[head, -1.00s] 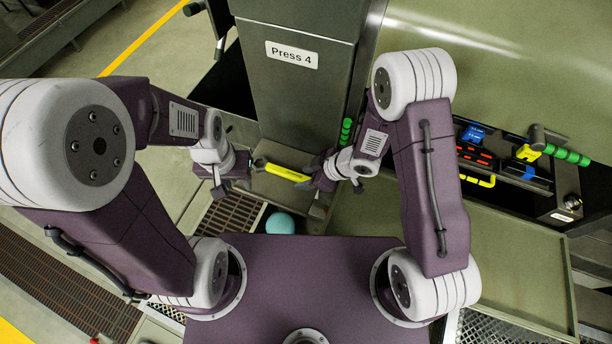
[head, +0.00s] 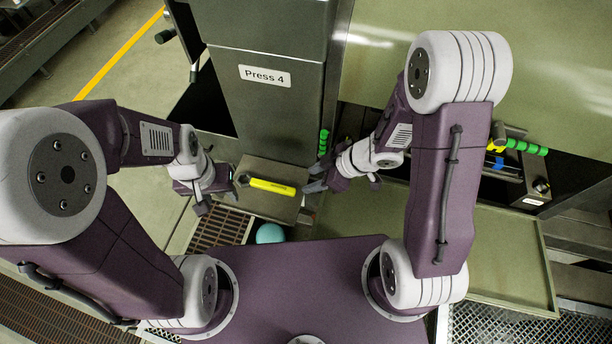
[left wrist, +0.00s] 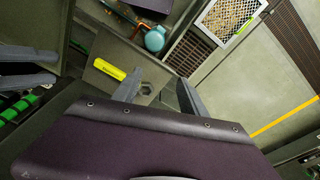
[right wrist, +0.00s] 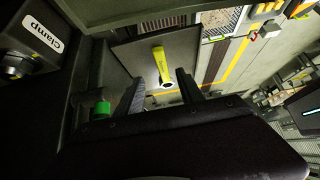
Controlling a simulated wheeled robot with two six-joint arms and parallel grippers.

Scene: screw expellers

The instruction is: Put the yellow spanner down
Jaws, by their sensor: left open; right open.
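The yellow spanner (head: 272,186) lies on a small flat metal shelf (head: 262,207) in front of the press column. Its grey ring end points left in the head view. My left gripper (head: 219,193) is open just left of the ring end; in the left wrist view the spanner (left wrist: 110,69) has its ring near the open fingers (left wrist: 158,90). My right gripper (head: 313,180) is open to the right of the yellow handle, apart from it. The right wrist view shows the spanner (right wrist: 160,66) beyond the spread fingers (right wrist: 160,92). Neither gripper holds anything.
The column labelled Press 4 (head: 265,110) stands behind the shelf. A teal ball (head: 270,233) sits below it, beside a brown floor grate (head: 222,226). A green tray (head: 490,250) is at right, with a green-handled clamp (head: 525,146) above it.

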